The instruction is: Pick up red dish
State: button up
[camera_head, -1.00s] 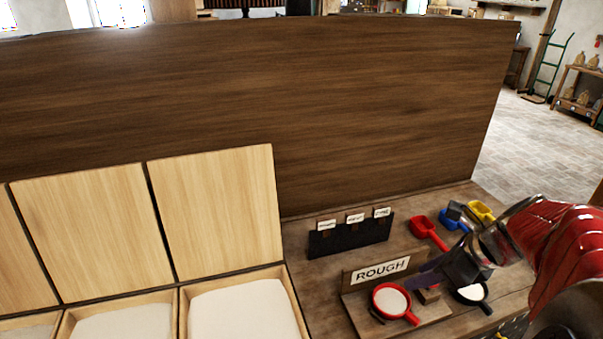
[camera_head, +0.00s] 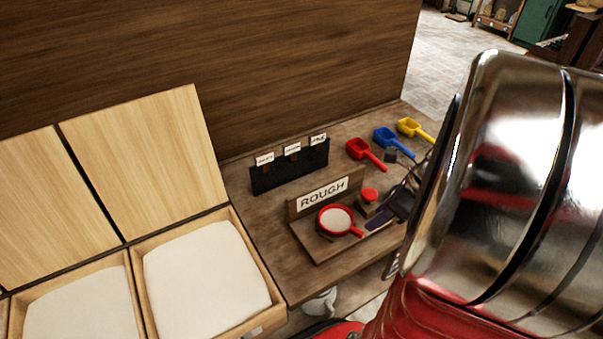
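The red dish (camera_head: 337,219) is a round, red-rimmed pan with pale contents and a short handle pointing right. It sits on the wooden stand in front of the sign reading ROUGH (camera_head: 324,191). My gripper (camera_head: 383,217) is just right of the dish, with a dark finger close to the end of the handle. I cannot tell whether they touch. My silver and red arm covers much of the right side, so the finger gap is hidden.
A small block with a round red top (camera_head: 369,195) stands right of the sign. Behind are a red scoop (camera_head: 363,151), a blue scoop (camera_head: 390,141) and a yellow scoop (camera_head: 411,128). A black rack (camera_head: 290,168) holds labels. Open flour bins (camera_head: 207,283) are at left.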

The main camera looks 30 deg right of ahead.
send_over(358, 230)
jog(key=s, duration=0.3)
jog(key=shift+w+d+f, duration=0.15)
jog(key=shift+d+f, duration=0.05)
jog(key=shift+f, duration=0.95)
jog(key=shift+w+d+f, duration=0.1)
jog(key=shift+d+f, duration=0.1)
jog(key=shift+f, duration=0.95)
jog(key=shift+x, duration=2.6)
jog(key=shift+w, duration=0.1)
jog(key=shift+c, duration=0.7)
grip_shut()
